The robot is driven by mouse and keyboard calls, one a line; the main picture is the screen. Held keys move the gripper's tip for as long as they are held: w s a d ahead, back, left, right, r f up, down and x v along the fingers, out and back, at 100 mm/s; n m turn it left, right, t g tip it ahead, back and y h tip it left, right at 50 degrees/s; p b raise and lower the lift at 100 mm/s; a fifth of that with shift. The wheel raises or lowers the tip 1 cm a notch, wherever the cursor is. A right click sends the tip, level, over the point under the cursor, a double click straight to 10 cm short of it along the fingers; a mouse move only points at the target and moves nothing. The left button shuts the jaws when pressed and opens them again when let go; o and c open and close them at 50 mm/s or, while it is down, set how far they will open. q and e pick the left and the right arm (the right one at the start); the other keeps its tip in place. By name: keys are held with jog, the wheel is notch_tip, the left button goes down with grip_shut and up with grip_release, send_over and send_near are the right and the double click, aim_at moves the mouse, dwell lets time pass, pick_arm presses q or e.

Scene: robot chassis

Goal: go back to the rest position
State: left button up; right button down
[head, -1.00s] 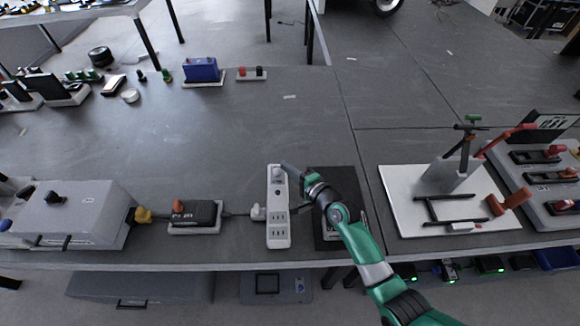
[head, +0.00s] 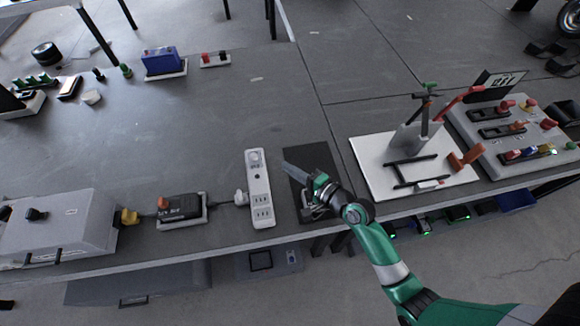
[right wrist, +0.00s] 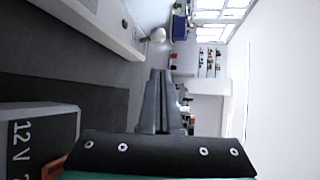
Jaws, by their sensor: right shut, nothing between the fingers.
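My right gripper (head: 286,167) is shut and empty. It points left above the dark mat (head: 300,155), its tips just right of the white power strip (head: 260,205). In the right wrist view its closed fingers (right wrist: 160,100) hold nothing. A grey box marked "12 V" (right wrist: 35,135) lies at the lower left of that view. In the head view my right arm hides part of what is on the mat. My left gripper is out of view.
Left of the strip are a white plug (head: 240,197), a black adapter (head: 180,207) and a large grey box (head: 75,225). On the right stand a white board (head: 370,160) with a clamp stand and a switch panel (head: 500,150). The table's middle is bare.

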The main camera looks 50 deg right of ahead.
dwell(0.4)
jog(key=w+a+r+n+t+y, duration=0.2)
jog(key=a+r+n, duration=0.15)
jog(key=r, duration=0.85)
jog(key=w+a+r+n+t+y, duration=0.15)
jog(key=a+r, duration=0.25)
jog(key=r, duration=0.8)
jog(key=w+a+r+n+t+y, duration=0.2)
jog(key=w+a+r+n+t, duration=0.15)
jog(key=r, duration=0.85)
jog(key=s+r+n+t+h, duration=0.25)
jog(key=s+r+n, duration=0.35)
jog(key=r, duration=0.4)
jog(key=s+r+n+t+h, duration=0.25)
jog(key=s+r+n, duration=0.25)
jog(key=s+r, duration=0.5)
notch_tip(320, 180, up, 37)
jog(key=w+n+y+p, duration=0.1)
jog(key=w+p, duration=0.1)
jog(key=p, duration=3.4)
jog(key=shift+a+p, duration=0.2)
jog(key=shift+p, duration=0.1)
